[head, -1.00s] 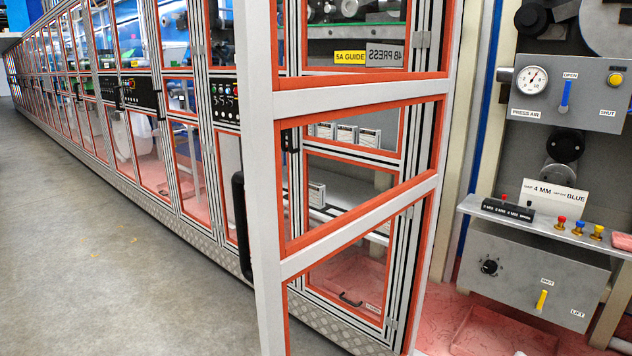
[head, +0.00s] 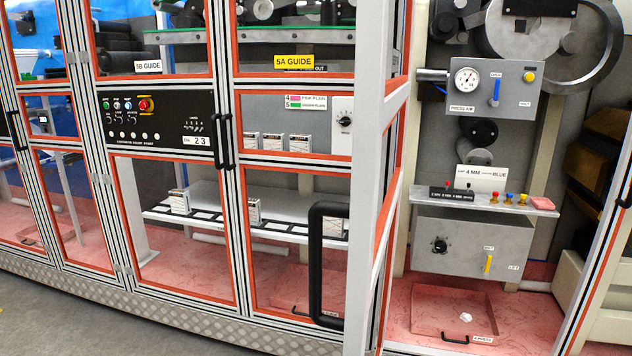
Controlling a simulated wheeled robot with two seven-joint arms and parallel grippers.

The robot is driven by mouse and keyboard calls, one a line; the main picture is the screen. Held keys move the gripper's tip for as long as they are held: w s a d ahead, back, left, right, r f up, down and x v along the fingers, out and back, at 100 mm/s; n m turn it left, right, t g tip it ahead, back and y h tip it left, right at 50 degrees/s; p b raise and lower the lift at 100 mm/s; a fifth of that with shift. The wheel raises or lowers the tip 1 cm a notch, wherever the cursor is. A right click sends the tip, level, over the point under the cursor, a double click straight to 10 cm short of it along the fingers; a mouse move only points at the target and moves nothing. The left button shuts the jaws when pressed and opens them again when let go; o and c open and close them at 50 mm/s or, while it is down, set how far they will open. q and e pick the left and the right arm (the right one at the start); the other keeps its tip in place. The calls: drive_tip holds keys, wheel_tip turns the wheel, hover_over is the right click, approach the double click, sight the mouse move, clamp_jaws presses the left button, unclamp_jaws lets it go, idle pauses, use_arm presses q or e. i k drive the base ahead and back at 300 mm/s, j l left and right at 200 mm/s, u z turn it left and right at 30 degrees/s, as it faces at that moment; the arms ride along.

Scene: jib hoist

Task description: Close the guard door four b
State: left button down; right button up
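A guard door (head: 372,200) with a pale grey frame and orange seals stands open, swung out toward me and seen nearly edge-on. Its black bar handle (head: 319,265) sticks out to the left of the door's near edge. No 4B label is readable on the door from here. To its right is the uncovered press bay (head: 480,245), with a gauge panel (head: 495,85) above and a grey lift panel (head: 470,247) below. Neither of my grippers is in view.
Shut guard doors run to the left, with the 5A guide sign (head: 294,62) and a black control panel (head: 160,122). A shelf (head: 484,203) with small coloured knobs crosses the bay. A floor hatch (head: 455,315) lies below. Grey floor (head: 60,315) is clear at lower left.

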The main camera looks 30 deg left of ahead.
sight(378, 101)
drive_tip(key=i+j+u, duration=0.1)
drive_tip(key=j, duration=1.3)
